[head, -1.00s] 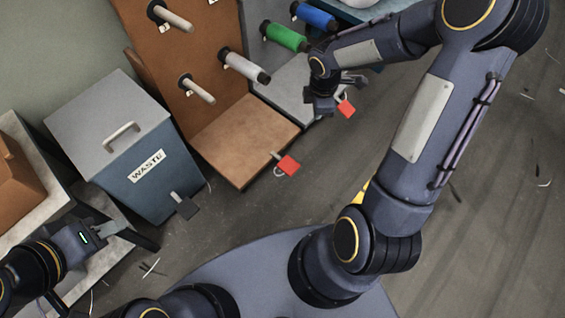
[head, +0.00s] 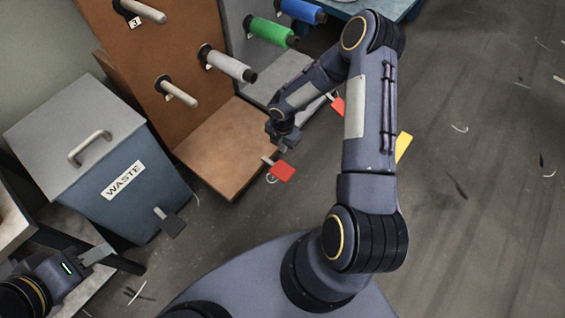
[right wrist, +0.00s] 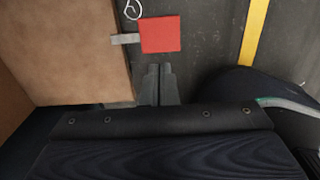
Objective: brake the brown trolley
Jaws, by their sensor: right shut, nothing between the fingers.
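The brown trolley (head: 215,155) stands left of centre in the head view, with a tall back panel and a low deck. A red pedal (head: 282,172) on a short metal arm sticks out from its deck's front edge. In the right wrist view the red pedal (right wrist: 160,34) lies just beyond my fingertips, beside the brown deck (right wrist: 70,50). My right gripper (head: 287,143) is shut and empty, close to the pedal and the deck's corner; its fingers (right wrist: 158,72) show together. My left gripper (head: 100,254) is low at the left; its opening is unclear.
A blue waste bin (head: 120,170) with a grey lid and dark pedal stands left of the trolley. A grey trolley (head: 285,80) with its own red pedal (head: 338,104) stands to the right. Spools sit on pegs above. Floor at the right is mostly clear, with scattered thread scraps.

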